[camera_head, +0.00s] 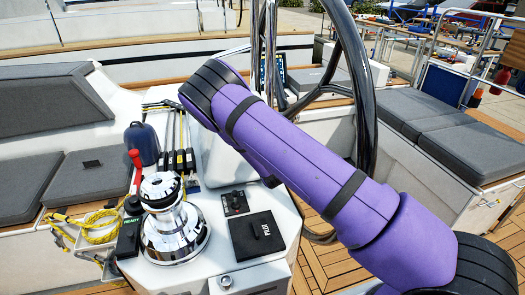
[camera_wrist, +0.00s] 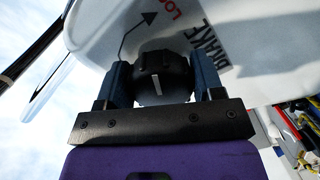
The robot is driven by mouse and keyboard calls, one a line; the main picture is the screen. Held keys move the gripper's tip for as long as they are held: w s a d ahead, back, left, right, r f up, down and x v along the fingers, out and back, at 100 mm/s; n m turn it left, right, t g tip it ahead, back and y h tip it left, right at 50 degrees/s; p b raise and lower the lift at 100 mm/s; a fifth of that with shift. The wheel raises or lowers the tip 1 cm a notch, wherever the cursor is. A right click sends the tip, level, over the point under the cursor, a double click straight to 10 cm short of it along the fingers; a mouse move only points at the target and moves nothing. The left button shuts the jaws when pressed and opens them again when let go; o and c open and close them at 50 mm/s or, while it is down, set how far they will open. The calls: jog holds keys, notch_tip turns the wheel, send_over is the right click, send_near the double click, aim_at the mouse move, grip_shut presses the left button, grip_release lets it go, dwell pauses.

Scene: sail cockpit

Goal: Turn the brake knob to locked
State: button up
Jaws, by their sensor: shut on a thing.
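The brake knob (camera_wrist: 160,66) is a round black ribbed knob with a short white line on its face, in the middle of the wrist view. My gripper (camera_wrist: 161,78) has one blue-grey finger on each side of it and is shut on it. The white line runs nearly upright in the picture. On the pale panel (camera_wrist: 265,75) behind are the dark word BRAKE, right of the knob, and red letters, partly cut off, above it. A dark curved arrow (camera_wrist: 134,36) is printed up and left of the knob. In the head view, the gripper and knob are hidden.
My purple arm crosses the head view. Behind it stands a dark steering wheel (camera_head: 361,80). A chrome winch (camera_head: 172,225) with a red-handled lever (camera_head: 135,165), a blue bottle (camera_head: 142,143) and yellow rope (camera_head: 97,228) are at left. Grey cushions (camera_head: 458,135) lie at right.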

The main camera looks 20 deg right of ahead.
dwell(0.5)
jog(key=o, duration=0.9)
jog(key=s, duration=0.3)
jog(key=s+r, duration=0.1)
jog(key=s, duration=0.6)
jog(key=shift+s+a+r, duration=0.15)
jog(key=shift+s+a, duration=0.2)
jog(key=shift+a, duration=0.05)
